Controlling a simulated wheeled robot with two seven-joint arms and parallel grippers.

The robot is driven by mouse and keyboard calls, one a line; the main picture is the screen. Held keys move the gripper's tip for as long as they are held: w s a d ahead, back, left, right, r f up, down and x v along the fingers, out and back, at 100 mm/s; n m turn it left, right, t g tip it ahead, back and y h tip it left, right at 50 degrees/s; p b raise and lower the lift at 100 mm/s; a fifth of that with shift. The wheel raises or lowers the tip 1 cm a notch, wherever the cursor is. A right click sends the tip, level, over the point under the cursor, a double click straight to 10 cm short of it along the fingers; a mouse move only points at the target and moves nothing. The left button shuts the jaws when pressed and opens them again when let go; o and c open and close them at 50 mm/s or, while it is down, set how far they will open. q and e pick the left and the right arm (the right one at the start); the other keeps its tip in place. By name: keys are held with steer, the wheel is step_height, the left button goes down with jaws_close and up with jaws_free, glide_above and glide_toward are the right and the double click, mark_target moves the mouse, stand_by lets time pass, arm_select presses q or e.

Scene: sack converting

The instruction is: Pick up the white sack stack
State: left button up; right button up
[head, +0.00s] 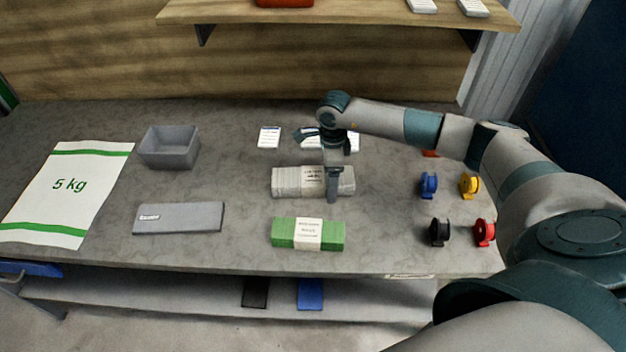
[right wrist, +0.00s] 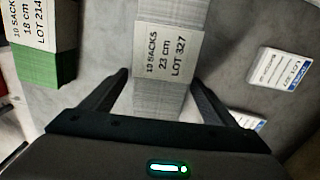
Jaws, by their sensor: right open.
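The white sack stack (head: 290,182) lies on the grey table, with a paper band around its middle. In the right wrist view the stack (right wrist: 172,14) shows its band label reading "10 sacks, 23 cm, LOT 327". My right gripper (head: 333,192) is over the right part of the stack and hides some of it. In the right wrist view my right gripper (right wrist: 159,76) is open, with one finger on each side of the stack and gaps between. I cannot tell how far down the fingers reach. My left gripper is not in view.
A green sack stack (head: 284,232) lies in front of the white one. A grey bin (head: 168,150), a grey flat pack (head: 178,218) and a "5 kg" sack (head: 72,190) are at left. Label cards (head: 269,137) lie behind; several coloured tape rolls (head: 428,185) stand at right.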

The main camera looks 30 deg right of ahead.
steer(key=shift+c, duration=0.5)
steer(key=c, duration=1.3)
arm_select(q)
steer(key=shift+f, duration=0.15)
arm_select(e)
steer(key=shift+w+r, duration=0.1)
steer(key=shift+r, duration=0.05)
